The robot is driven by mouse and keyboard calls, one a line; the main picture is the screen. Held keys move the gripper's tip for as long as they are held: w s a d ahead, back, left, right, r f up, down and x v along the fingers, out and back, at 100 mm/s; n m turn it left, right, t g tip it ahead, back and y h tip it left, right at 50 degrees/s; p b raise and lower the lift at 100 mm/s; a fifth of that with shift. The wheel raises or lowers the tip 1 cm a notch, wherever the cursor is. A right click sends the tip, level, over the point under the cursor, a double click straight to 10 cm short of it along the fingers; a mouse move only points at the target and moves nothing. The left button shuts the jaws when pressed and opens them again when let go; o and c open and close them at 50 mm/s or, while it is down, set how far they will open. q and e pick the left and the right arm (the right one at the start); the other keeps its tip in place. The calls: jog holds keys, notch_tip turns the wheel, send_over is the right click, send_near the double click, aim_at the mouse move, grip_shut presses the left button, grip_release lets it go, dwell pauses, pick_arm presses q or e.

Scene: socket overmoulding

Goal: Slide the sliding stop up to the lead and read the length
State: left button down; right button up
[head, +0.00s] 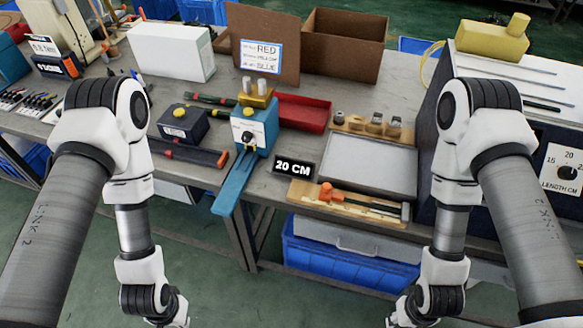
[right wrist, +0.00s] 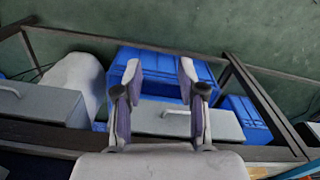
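A wooden board (head: 300,194) lies along the front edge of the bench in the head view. On it is an orange piece (head: 327,191) with a dark lead (head: 372,206) running right from it. A small grey upright block (head: 405,212), which looks like the sliding stop, stands at the board's right end; whether it touches the lead I cannot tell. A black sign reading "20 CM" (head: 293,168) stands behind the board. My right gripper (right wrist: 161,72) is open and empty in the right wrist view, below bench height. My left gripper is out of view below the picture.
A grey tray (head: 368,165) lies behind the board. A blue press (head: 255,130) with a long blue front arm stands to its left. A dark machine with a "LENGTH CM" dial (head: 567,172) stands at the right. Blue crates (head: 345,262) sit under the bench.

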jog(key=shift+c, duration=0.3)
jog(key=c, duration=0.5)
jog(key=shift+w+m, duration=0.2)
jog(key=shift+m, duration=0.4)
grip_shut()
jog(key=m+t+y+b, duration=0.7)
jog(key=t+y+b, duration=0.45)
jog(key=b, duration=0.25)
send_near(326, 191)
jog(key=shift+g, duration=0.25)
jog(key=x, duration=0.4)
jog(key=w+d+x, duration=0.1)
jog(key=x, duration=0.1)
jog(key=shift+w+a+r, duration=0.2)
jog(key=shift+w, duration=0.05)
